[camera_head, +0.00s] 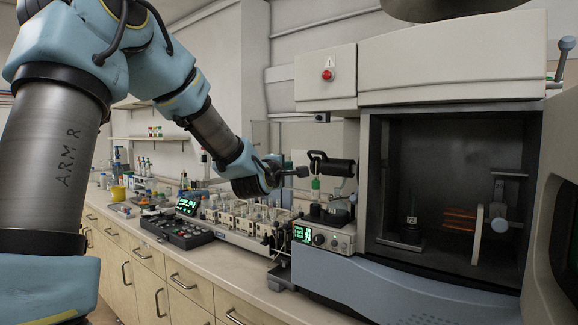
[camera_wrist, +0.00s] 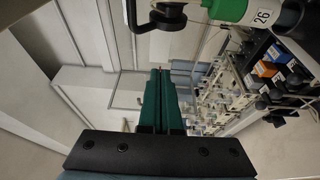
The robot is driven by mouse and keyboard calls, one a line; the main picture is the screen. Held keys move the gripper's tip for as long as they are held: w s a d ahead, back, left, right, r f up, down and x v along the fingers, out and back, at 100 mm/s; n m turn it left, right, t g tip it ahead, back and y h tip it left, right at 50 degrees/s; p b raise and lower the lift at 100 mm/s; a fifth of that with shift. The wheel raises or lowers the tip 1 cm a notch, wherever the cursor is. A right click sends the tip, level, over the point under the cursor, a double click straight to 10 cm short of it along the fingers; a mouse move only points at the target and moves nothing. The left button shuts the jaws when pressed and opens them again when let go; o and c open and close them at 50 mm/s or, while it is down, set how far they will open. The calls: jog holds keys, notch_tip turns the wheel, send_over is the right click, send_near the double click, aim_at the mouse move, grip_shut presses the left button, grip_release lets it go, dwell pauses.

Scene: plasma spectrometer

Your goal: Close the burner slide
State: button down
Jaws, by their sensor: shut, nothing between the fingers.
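The spectrometer (camera_head: 450,75) stands at right with its dark chamber (camera_head: 430,150) open to view. I cannot tell for sure which part is the burner slide. A black cylinder with a curved handle (camera_head: 338,167) sits outside the chamber's left wall; a dark curved handle (camera_wrist: 160,20) shows in the wrist view. My gripper (camera_head: 302,171) is left of the cylinder, its green fingers (camera_wrist: 161,100) together and empty.
A green bottle labelled 26 (camera_wrist: 250,12) is close by at the wrist view's upper right. A control box with green display (camera_head: 322,237) and a rack of several vials (camera_head: 245,215) stand on the bench (camera_head: 225,265). An open door (camera_head: 560,240) stands at far right.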

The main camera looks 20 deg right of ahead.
aim_at(339, 167)
jog(key=w+d+p, duration=0.2)
jog(key=d+p, duration=0.3)
jog(key=d, duration=0.1)
jog(key=shift+d, duration=0.25)
jog(key=shift+w, duration=0.1)
jog(key=s+d+b, duration=0.1)
jog(key=s+b, duration=0.1)
jog(key=s+d+b, duration=0.2)
jog(key=s, duration=0.1)
jog(key=s+d+b, duration=0.2)
jog(key=s, duration=0.1)
jog(key=shift+s+d+f, duration=0.1)
jog(key=shift+d+f, duration=0.05)
jog(key=shift+f, duration=0.05)
jog(key=shift+s+d+r, duration=0.15)
jog(key=shift+s+d, duration=0.1)
jog(key=shift+s, duration=0.15)
jog(key=shift+s+d, duration=0.1)
jog(key=shift+b, duration=0.35)
